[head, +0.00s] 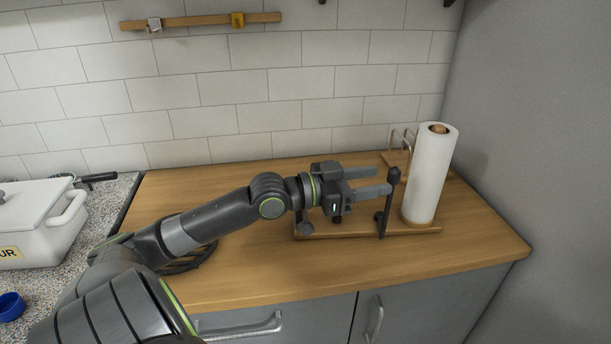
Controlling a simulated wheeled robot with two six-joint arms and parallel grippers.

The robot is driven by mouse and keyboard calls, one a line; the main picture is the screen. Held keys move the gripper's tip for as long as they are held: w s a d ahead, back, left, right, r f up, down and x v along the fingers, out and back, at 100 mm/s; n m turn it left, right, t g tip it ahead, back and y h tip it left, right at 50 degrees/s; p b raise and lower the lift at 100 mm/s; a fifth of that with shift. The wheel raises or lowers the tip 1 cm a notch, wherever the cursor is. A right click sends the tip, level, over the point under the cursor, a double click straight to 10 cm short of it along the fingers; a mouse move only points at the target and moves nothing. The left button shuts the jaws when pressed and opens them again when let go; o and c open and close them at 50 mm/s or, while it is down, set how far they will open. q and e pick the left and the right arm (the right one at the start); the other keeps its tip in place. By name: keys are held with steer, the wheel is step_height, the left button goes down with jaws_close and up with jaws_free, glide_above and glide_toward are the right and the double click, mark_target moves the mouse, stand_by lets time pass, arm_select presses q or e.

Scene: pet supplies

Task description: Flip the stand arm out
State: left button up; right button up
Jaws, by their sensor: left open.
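A stand with a flat wooden base (350,235) sits on the wooden counter. A dark upright arm with a rounded knob (393,175) rises near the right part of the base. My left gripper (382,180) reaches in from the left, above the base. Its two fingers are apart and point right, with the tips close to the knob. I cannot tell whether they touch it. The gripper hides part of the stand behind it. My right gripper is not in view.
A white paper roll (431,175) stands upright just right of the dark arm. A wire holder (402,139) is behind it by the wall. A white lidded container (35,222) and a blue bowl (11,306) are at left. The counter's front right (470,245) is clear.

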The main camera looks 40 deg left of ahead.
arm_select(q)
steer(key=p+v, duration=0.7)
steer(key=v, duration=0.7)
steer(key=shift+s+a, duration=0.15)
steer(key=shift+s, duration=0.1)
steer(key=shift+f, duration=0.1)
stand_by(0.4)
